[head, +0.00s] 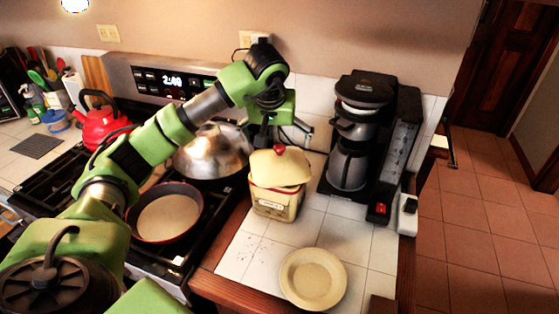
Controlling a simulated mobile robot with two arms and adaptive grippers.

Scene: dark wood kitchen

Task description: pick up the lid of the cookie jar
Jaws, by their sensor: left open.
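The cookie jar (275,205) is a squarish cream-yellow jar with a label on its front. It stands on the white tiled counter to the right of the stove. Its pale yellow lid (282,172) with a red knob is on top of the jar. My left arm comes in from the left and bends down towards the jar. My left gripper (279,135) is open and points down just above or behind the lid's knob. I cannot tell whether a finger touches the knob. My right gripper is not in view.
A coffee maker (362,135) stands right of the jar, and a yellow plate (313,279) lies in front. A domed metal pan (213,155), a red-rimmed pan (168,218) and a red kettle (98,123) are on the stove. Bare tiles lie between jar and plate.

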